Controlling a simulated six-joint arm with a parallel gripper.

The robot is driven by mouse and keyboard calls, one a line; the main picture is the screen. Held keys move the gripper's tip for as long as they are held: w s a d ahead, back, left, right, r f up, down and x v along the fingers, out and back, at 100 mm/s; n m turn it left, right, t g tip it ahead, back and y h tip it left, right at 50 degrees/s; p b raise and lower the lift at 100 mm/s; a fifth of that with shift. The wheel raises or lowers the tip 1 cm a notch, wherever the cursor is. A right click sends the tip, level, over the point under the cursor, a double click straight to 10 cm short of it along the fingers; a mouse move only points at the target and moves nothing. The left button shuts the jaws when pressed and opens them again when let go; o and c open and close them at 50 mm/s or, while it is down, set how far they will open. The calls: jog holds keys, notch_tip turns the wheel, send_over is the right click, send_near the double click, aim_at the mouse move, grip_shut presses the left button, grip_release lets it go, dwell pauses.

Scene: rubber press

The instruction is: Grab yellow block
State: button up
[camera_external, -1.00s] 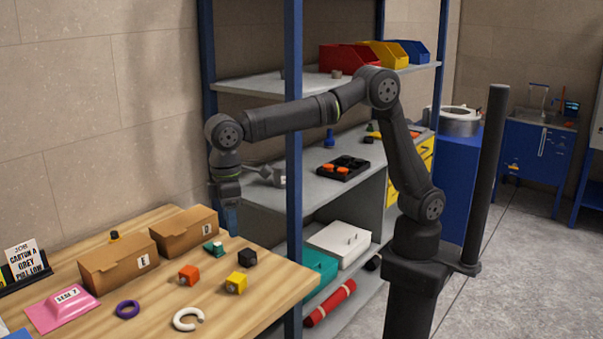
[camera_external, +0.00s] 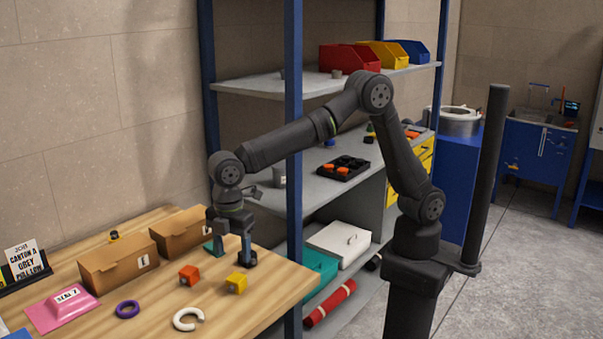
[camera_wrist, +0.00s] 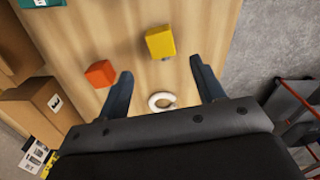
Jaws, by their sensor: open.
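The yellow block (camera_external: 237,282) sits on the wooden table near its right front edge. In the wrist view the yellow block (camera_wrist: 160,42) lies ahead of the fingertips, roughly between their lines and apart from both. My gripper (camera_external: 232,260) is above the table just behind the yellow block, pointing down. It also shows in the wrist view (camera_wrist: 163,78), with its two fingers spread wide and nothing between the tips. My gripper hides most of the black block in the external view.
An orange block (camera_external: 189,275) sits left of the yellow block. A white open ring (camera_external: 188,319) and a purple ring (camera_external: 127,309) lie nearer the front. Cardboard boxes (camera_external: 118,267) stand at the back. A blue shelf post (camera_external: 293,170) rises beside the table's right edge.

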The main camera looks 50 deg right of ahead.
aim_at(236, 277)
notch_tip(236, 277, down, 9)
jog(key=shift+s+d+f, duration=0.1)
jog(key=shift+f, duration=0.1)
dwell(0.3)
jog(key=c, duration=1.1)
